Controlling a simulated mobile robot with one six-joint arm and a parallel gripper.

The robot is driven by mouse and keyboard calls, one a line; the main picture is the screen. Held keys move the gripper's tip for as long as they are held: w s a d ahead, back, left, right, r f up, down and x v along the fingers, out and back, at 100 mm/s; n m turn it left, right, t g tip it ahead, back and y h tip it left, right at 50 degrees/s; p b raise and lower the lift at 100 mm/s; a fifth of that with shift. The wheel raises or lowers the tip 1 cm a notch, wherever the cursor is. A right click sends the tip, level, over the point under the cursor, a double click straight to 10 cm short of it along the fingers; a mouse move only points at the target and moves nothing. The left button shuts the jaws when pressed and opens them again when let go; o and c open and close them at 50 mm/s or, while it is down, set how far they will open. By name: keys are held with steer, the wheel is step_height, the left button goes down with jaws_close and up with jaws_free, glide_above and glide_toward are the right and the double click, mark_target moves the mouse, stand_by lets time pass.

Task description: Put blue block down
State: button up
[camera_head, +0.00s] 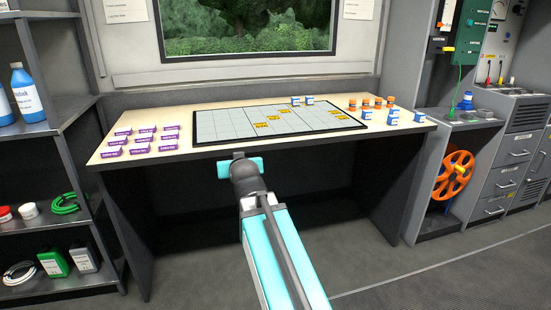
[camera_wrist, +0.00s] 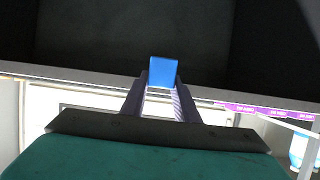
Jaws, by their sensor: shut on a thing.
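My gripper (camera_wrist: 161,88) is shut on a blue block (camera_wrist: 163,71), which sits between its fingertips in the wrist view. In the head view my gripper (camera_head: 240,165) is in front of the table's near edge, and the held block cannot be made out there. The table (camera_head: 180,170) has a pale wooden top. A grid board (camera_head: 225,124) lies on it with several yellow pieces (camera_head: 285,111) on its squares. Other small blue blocks (camera_head: 309,100) stand at the board's far edge and at the table's right side (camera_head: 393,117).
Several purple blocks (camera_head: 141,145) lie in rows on the table's left. Several orange pieces (camera_head: 365,104) stand at its right. A shelf unit (camera_head: 50,145) stands at the left and grey cabinets (camera_head: 510,150) at the right. Floor is clear in front.

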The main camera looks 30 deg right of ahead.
steer(key=w+a+n+y, duration=0.1)
steer(key=a+y, duration=0.1)
steer(key=a, duration=0.6)
steer(key=w+a+f+n+y, duration=0.1)
steer(key=a+n, duration=0.1)
steer(key=a, duration=0.6)
steer(key=shift+w+f+t+y, duration=0.15)
steer(key=shift+w+t+y, duration=0.15)
steer(key=shift+y, duration=0.1)
steer(key=shift+a, duration=0.2)
